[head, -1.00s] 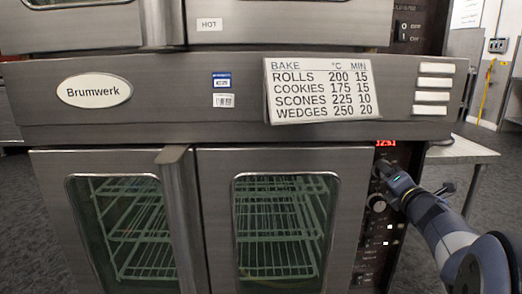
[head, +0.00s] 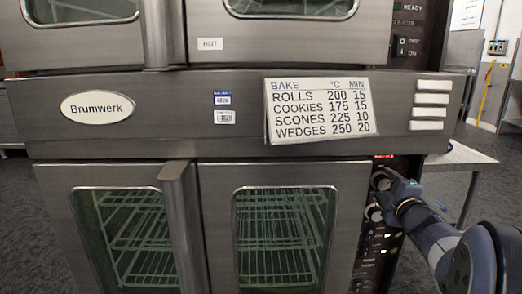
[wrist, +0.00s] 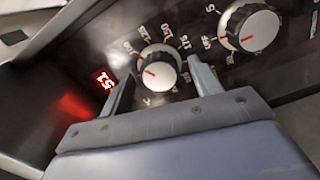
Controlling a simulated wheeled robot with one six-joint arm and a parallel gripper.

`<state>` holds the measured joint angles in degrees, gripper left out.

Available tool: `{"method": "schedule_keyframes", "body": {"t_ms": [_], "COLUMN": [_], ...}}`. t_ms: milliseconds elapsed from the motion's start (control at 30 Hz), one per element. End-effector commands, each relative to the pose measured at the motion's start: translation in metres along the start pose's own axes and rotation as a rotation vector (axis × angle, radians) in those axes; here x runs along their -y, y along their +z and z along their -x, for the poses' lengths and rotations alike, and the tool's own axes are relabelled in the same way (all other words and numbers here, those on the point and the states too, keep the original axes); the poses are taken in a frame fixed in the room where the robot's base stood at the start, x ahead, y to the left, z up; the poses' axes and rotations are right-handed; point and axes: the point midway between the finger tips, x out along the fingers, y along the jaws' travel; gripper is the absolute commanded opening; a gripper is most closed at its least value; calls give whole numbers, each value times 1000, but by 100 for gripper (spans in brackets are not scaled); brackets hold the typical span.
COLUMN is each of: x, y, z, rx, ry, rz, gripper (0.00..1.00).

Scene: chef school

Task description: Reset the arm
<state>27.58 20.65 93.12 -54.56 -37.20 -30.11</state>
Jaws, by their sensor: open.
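My gripper (head: 382,183) is at the dark control panel on the right side of the lower oven. In the wrist view my gripper (wrist: 162,74) is open, with one finger on each side of a white-faced knob (wrist: 158,68) with a red pointer line. I cannot tell whether the fingers touch the knob. A second white knob (wrist: 249,28) is to the upper right, outside the fingers. A red lit display (wrist: 105,79) is just left of the left finger. My arm reaches in from the lower right of the head view.
The lower oven's closed doors (head: 345,230) with rack windows are left of my gripper. A bake chart (head: 320,109) hangs on the front band above. A metal table (head: 460,156) stands behind at the right. Open grey floor shows at both sides.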

Motion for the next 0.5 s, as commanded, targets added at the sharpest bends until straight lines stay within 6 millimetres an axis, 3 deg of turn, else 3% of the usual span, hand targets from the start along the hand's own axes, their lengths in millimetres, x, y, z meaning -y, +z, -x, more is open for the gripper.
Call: {"method": "schedule_keyframes", "body": {"t_ms": [500], "x": [-5], "y": [-1], "z": [0], "rx": [1], "ry": [-3], "rz": [-569], "gripper": [60]}}
